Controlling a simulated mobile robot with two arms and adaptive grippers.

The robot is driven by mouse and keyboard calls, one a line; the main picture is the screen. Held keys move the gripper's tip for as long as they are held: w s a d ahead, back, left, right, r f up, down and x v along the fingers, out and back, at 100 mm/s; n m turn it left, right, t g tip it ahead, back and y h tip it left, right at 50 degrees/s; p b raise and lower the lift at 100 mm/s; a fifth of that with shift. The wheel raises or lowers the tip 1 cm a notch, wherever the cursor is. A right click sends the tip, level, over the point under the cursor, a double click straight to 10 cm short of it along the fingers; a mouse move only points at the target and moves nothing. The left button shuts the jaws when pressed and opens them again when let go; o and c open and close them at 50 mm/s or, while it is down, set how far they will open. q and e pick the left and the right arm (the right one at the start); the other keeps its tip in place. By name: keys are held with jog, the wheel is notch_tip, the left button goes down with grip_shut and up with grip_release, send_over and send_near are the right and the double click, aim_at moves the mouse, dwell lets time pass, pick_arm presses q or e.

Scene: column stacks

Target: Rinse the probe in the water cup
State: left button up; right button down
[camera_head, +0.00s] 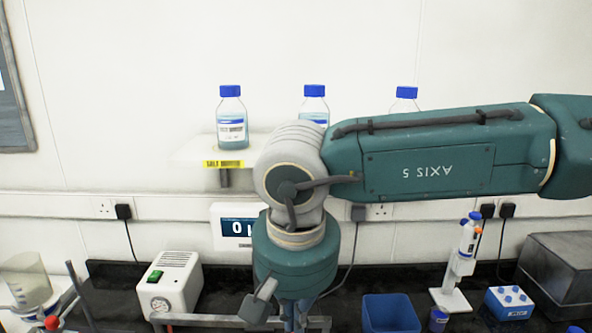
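My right arm reaches in from the right across the middle and bends down. Its gripper (292,312) is only partly in view at the bottom edge, above the dark bench. The fingertips are cut off, so I cannot see whether they are open or shut, or whether they hold anything. I cannot make out a probe. A clear beaker (27,282) stands at the far left. I cannot tell whether it is the water cup. My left gripper is not in view.
Bottles with blue caps, including one at the left (231,118), stand on a wall shelf (190,150) behind my arm. A white box with a green switch (170,284), a blue bin (391,313), a pipette stand (450,298), a blue rack (509,303) and a grey box (565,262) line the bench.

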dwell(0.3)
jog(key=shift+f+b, duration=2.9)
jog(key=shift+f, duration=0.65)
jog(key=shift+r+p, duration=2.5)
jog(key=shift+r, duration=1.1)
